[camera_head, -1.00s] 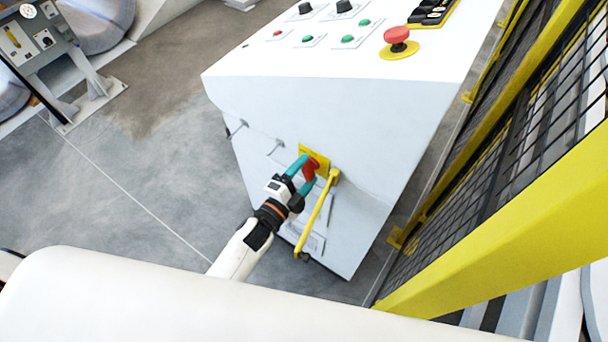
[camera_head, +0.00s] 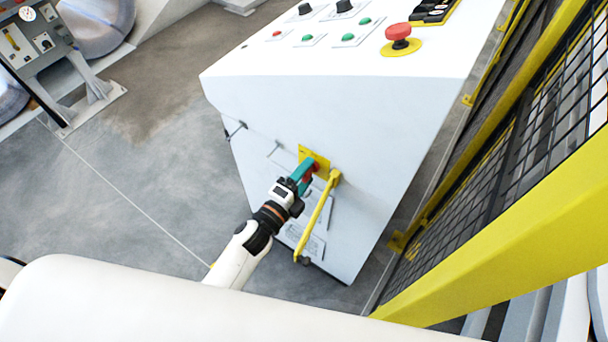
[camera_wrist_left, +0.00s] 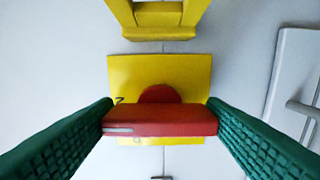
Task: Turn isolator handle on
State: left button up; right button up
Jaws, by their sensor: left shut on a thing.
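The isolator handle is a red bar, seen in the left wrist view (camera_wrist_left: 160,121) across a round red hub on a yellow plate (camera_wrist_left: 192,72). The plate is fixed to the front of the white cabinet, and its upper left corner shows in the head view (camera_head: 305,152). My left gripper (camera_head: 308,172) is shut on the red handle. In the left wrist view its green fingers (camera_wrist_left: 160,122) press on the two ends of the bar, which lies level in that picture. In the head view the fingers largely hide the handle. My right gripper is not in view.
A yellow lever (camera_head: 318,215) hangs beside the plate, close to my left gripper. The white cabinet (camera_head: 330,105) carries a red mushroom button (camera_head: 398,32) and smaller buttons on top. A yellow-framed mesh fence (camera_head: 490,165) stands at the right. Open grey floor (camera_head: 130,190) lies to the left.

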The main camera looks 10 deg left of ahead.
pick_arm(q)
jog(key=o, duration=0.7)
jog(key=shift+s, duration=0.1)
jog(key=b+v, duration=0.3)
jog(key=v, duration=0.9)
jog(key=shift+f, duration=0.2)
